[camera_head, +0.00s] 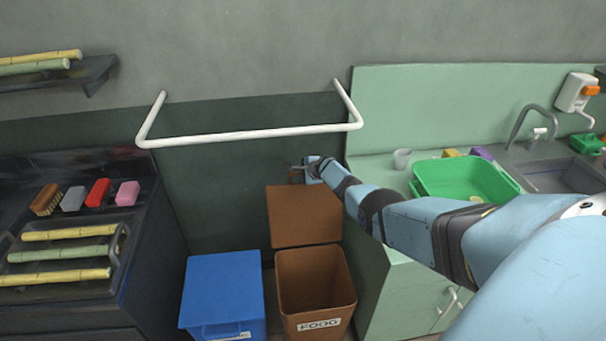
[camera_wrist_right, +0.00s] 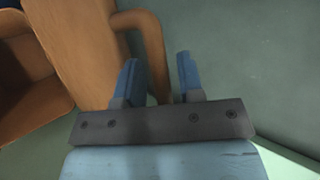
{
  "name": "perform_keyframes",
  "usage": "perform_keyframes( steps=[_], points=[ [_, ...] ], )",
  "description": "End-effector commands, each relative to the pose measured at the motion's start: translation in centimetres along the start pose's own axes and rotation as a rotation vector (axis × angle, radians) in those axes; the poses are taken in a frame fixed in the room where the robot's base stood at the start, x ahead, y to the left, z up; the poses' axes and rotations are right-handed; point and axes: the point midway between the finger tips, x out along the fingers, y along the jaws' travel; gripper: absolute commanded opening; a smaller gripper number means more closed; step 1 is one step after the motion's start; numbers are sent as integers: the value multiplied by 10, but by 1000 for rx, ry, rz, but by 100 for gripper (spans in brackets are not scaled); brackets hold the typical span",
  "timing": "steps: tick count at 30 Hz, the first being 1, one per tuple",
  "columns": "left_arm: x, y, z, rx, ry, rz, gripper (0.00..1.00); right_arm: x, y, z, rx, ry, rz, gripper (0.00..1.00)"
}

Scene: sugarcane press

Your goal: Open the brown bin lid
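The brown bin (camera_head: 290,318) stands on the floor with a lettered label on its front. Its brown lid (camera_head: 304,218) is raised and stands upright behind the bin's open mouth. My right gripper (camera_head: 300,172) is at the lid's upper edge, beside the lid's handle. In the right wrist view, my right gripper (camera_wrist_right: 158,80) has its two fingers apart. The curved brown handle (camera_wrist_right: 148,38) passes beside and behind the left finger and into the gap; I cannot see contact on both sides. The lid (camera_wrist_right: 75,50) fills the left. My left gripper is out of view.
A blue bin (camera_head: 222,290) with a shut lid stands left of the brown bin. A white wall rail (camera_head: 250,134) is above. A green counter with a green basin (camera_head: 465,180) is at right, partly behind my arm. A dark counter with canes (camera_head: 65,254) is at left.

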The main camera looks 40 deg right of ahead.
Motion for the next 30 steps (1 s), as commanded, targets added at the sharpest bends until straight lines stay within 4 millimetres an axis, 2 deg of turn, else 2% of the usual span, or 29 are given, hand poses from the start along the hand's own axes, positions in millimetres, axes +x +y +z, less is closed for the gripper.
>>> perform_keyframes(
  steps=[8,13,18,23,30],
  points=[
    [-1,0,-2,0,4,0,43,0,0,0,-2,0,0,42],
    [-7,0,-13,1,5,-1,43,-10,-3,1,-3,1,0,42],
    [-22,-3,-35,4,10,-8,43,-35,-5,1,-4,2,1,42],
    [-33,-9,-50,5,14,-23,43,-62,-3,1,-5,1,1,42],
    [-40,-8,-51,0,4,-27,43,-101,0,0,-4,0,0,42]
  ],
)
